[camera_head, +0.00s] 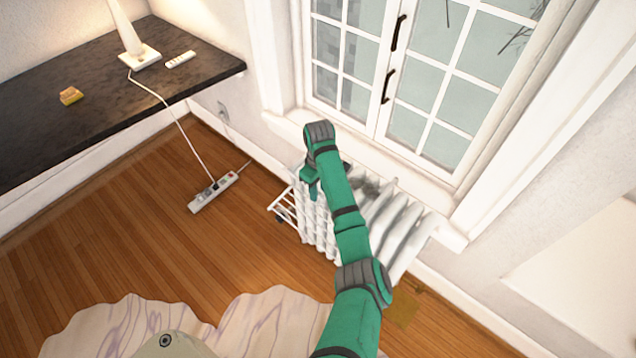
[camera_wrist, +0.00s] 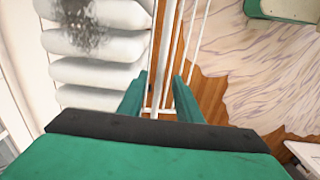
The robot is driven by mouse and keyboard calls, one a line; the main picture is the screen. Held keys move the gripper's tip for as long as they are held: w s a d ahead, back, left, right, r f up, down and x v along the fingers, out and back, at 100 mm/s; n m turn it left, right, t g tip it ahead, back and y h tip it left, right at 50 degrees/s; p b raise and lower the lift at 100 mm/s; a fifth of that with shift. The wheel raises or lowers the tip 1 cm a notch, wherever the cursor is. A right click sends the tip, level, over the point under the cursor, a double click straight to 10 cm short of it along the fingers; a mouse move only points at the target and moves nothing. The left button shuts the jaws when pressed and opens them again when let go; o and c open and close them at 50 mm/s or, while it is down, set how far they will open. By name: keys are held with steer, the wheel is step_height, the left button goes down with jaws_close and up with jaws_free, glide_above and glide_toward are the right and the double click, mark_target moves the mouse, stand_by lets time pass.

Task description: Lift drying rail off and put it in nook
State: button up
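The drying rail (camera_head: 285,209), a white wire rack, hangs at the left end of the white radiator (camera_head: 402,225) under the window. My gripper (camera_head: 313,187) is over the radiator's left end, right beside the rail; my arm hides part of both. In the wrist view, the rail's thin white bars (camera_wrist: 172,52) run up the picture beside the radiator's ribs (camera_wrist: 95,72). My gripper's two green fingers (camera_wrist: 159,82) are apart, with white bars showing between them. I see no clear grip on a bar. I cannot make out which place is the nook.
A dark desk (camera_head: 98,88) at the left holds a lamp (camera_head: 138,52), a small remote (camera_head: 180,59) and a yellowish block (camera_head: 71,96). A power strip (camera_head: 213,192) with a cord lies on the wooden floor. A pale rug (camera_head: 268,314) lies in front. Open floor spreads at left.

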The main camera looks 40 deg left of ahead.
step_height(320, 180, down, 7)
steer(key=shift+r, duration=0.2)
steer(key=shift+a, duration=0.1)
jaws_close()
steer(key=shift+r, duration=0.1)
steer(key=shift+w+r, duration=0.1)
steer(key=shift+r, duration=2.6)
